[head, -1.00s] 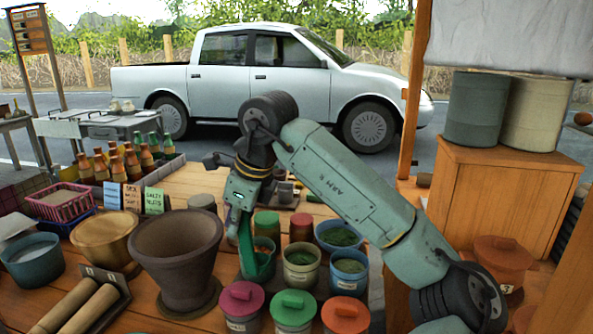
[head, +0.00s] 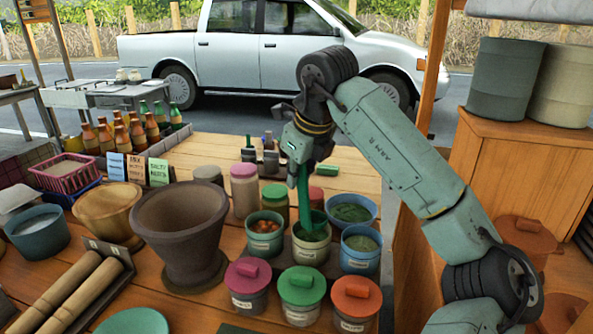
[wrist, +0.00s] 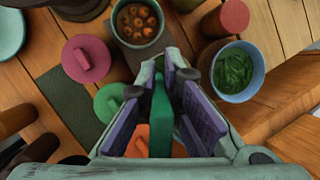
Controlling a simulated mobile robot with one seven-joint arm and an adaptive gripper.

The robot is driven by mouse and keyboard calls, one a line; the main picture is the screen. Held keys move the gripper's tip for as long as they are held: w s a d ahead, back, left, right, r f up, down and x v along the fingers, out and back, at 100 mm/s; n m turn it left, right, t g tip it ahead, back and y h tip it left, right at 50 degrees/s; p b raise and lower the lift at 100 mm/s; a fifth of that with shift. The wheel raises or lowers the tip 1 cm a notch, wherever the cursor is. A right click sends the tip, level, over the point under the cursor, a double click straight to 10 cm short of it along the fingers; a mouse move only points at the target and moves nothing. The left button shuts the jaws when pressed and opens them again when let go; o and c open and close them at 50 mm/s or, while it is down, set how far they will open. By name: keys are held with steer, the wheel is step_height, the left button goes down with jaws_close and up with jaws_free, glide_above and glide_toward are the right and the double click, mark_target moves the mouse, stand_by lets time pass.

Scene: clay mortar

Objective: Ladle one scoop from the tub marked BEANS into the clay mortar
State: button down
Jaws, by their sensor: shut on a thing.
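My gripper (head: 300,172) is shut on the handle of a green ladle (head: 303,195), which also shows between the fingers in the wrist view (wrist: 160,120). The ladle points down at the middle open tub (head: 310,250), which holds green stuff. Its lower end is at the tub's mouth; I cannot tell how deep it reaches. To the left is a tub of orange-brown pieces (head: 264,246), also in the wrist view (wrist: 137,40). To the right is a blue tub of green stuff (head: 360,264). The tub labels are too small to read. The wide brown clay mortar (head: 175,245) stands left of the tubs.
Lidded jars with pink (head: 247,290), green (head: 301,298) and orange (head: 354,304) lids stand in front of the tubs. A blue bowl of greens (head: 352,210) and a pink-lidded jar (head: 244,190) stand behind. Bottles (head: 125,135) are at the back left.

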step_height(320, 180, down, 7)
steer(key=b, duration=0.5)
steer(key=shift+r, duration=0.15)
stand_by(0.4)
step_height(320, 180, up, 10)
steer(key=p, duration=0.6)
steer(key=shift+f+p, duration=0.25)
steer(key=shift+p, duration=0.1)
